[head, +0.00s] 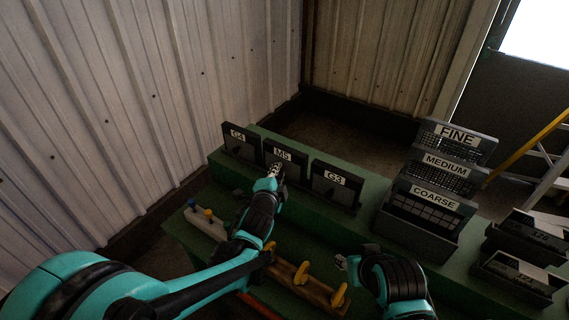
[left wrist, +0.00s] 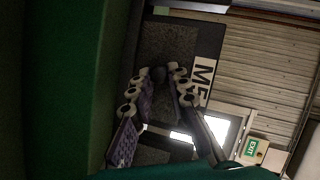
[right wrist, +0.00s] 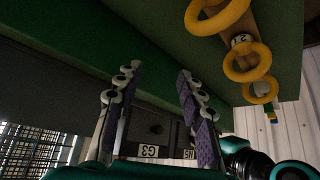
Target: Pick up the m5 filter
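The m5 filter (head: 292,173) is a dark square panel with a white M5 label, upright in the middle of a row on the green bench. My left gripper (head: 276,171) is at its front face. In the left wrist view the filter's dark face (left wrist: 180,42) and label are close, and the fingertips (left wrist: 159,74) are drawn in on a small dark knob on it, with little or no gap visible. The filter's lower part is partly hidden by the fingers. My right gripper (right wrist: 158,75) is open and empty, in front of the bench; it also shows in the head view (head: 343,262).
The G4 filter (head: 240,143) stands left of it and the G3 filter (head: 335,187) right. A rack (head: 417,239) with FINE, MEDIUM and COARSE panels stands further right. A wooden strip with yellow rings (right wrist: 245,65) lies near my right gripper. A ladder (head: 540,160) is at the far right.

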